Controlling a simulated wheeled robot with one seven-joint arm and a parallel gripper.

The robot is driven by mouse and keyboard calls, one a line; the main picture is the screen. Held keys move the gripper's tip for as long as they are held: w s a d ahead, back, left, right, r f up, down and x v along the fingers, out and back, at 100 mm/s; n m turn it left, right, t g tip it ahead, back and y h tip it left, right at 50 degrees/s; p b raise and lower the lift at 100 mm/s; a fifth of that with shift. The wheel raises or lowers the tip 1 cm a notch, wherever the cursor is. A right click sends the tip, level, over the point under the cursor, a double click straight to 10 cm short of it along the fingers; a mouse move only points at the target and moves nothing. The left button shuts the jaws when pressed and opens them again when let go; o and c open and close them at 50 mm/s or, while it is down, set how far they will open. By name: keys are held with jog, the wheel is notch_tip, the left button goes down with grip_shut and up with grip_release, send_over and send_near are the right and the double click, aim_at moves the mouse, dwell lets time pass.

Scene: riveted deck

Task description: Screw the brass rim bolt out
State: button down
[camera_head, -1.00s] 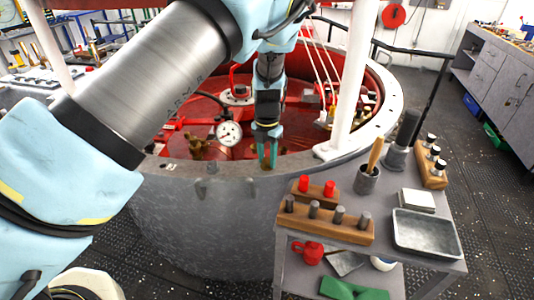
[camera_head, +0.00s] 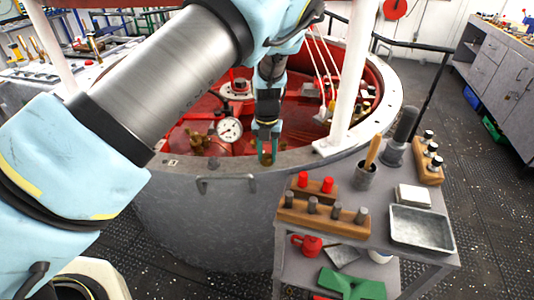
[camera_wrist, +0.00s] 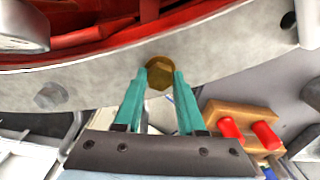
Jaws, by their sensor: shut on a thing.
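The brass rim bolt (camera_wrist: 160,75) has a hexagonal head and sits at the outer edge of the grey rim (camera_wrist: 100,72) of the round tub. My gripper (camera_wrist: 161,77) is shut on the bolt head, with one teal finger on each side of it. In the head view my gripper (camera_head: 267,159) points down at the near rim (camera_head: 210,165), and a little brass shows between its fingertips. The bolt's shank is hidden. I cannot tell how far out it stands.
A grey cart (camera_head: 405,262) stands close at the right with wooden peg blocks (camera_head: 323,220), a tray (camera_head: 421,231) and a cup with a brush (camera_head: 364,176). A white post (camera_head: 352,85) rises from the rim. A pressure gauge (camera_head: 229,130) sits inside the red tub.

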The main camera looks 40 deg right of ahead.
aim_at(266, 156)
jog(key=shift+s+a+f, duration=0.1)
jog(key=shift+a+f, duration=0.05)
jog(key=shift+f, duration=0.05)
jog(key=c, duration=0.5)
grip_release()
jog(key=shift+r, duration=0.1)
jog(key=shift+r, duration=0.15)
jog(key=shift+d+r, duration=0.2)
jog(key=shift+r, duration=0.1)
notch_tip(266, 156, up, 10)
jog(key=b, duration=0.3)
jog(key=shift+a, duration=0.15)
